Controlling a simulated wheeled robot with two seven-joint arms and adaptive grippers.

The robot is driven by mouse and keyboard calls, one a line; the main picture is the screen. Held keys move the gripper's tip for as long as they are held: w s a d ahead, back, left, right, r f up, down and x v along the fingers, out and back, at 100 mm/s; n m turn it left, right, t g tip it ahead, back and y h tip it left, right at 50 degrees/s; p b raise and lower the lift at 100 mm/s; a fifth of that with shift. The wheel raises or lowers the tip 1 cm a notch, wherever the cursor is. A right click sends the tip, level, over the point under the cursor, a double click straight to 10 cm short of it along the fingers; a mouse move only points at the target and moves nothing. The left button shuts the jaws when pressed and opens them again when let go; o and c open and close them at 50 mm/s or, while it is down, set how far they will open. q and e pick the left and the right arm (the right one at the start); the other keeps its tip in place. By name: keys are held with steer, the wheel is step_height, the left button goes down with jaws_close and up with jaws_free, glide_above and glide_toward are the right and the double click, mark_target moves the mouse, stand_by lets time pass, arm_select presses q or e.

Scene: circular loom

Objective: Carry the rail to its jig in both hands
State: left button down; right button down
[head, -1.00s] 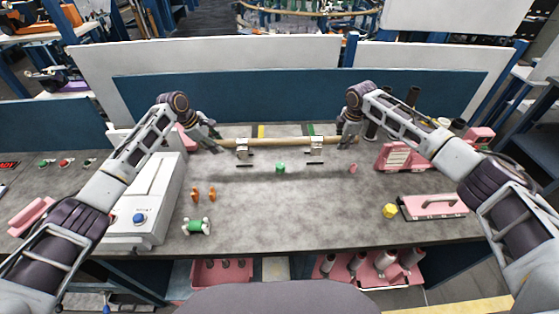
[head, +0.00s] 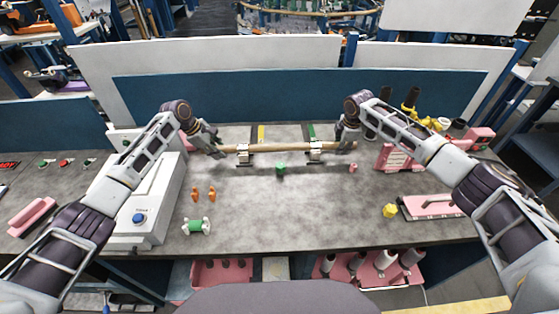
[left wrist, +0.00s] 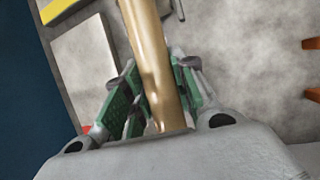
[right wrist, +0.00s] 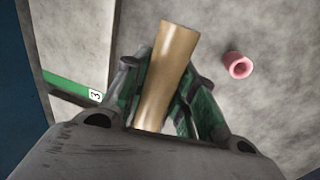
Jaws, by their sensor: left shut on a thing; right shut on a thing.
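The rail (head: 278,148) is a long, light wooden rod lying nearly level across the back of the bench. My left gripper (head: 217,149) is shut on its left end, and the rail also runs between the green-padded fingers in the left wrist view (left wrist: 148,45). My right gripper (head: 347,143) is shut near its right end, and a free stub shows past the fingers in the right wrist view (right wrist: 172,60). The jig appears as two metal brackets, left (head: 243,160) and right (head: 315,156). The rail crosses at their tops; I cannot tell whether it touches them.
A green knob (head: 280,169) and a pink ring (head: 353,168) sit in front of the jig. Orange pieces (head: 203,193), a green spool (head: 197,226) and a yellow piece (head: 390,210) lie nearer. A white machine (head: 150,205) stands left. The middle foreground is clear.

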arm_select(q)
steer(key=shift+f, duration=0.15)
arm_select(e)
steer(key=shift+f, duration=0.2)
arm_select(q)
steer(key=c, duration=1.1)
jaws_free()
steer(key=shift+f, duration=0.1)
steer(key=shift+c, duration=0.2)
arm_select(e)
steer(key=c, duration=1.2)
jaws_free()
steer(key=shift+o, duration=0.2)
steer(key=shift+f, duration=0.1)
arm_select(q)
steer(key=v, duration=1.2)
steer(key=shift+d, duration=0.1)
arm_select(e)
step_height(320, 180, up, 12)
steer(key=s, duration=0.2)
steer(key=shift+s, duration=0.2)
arm_select(q)
steer(key=shift+f, duration=0.1)
arm_select(e)
steer(key=shift+f, duration=0.2)
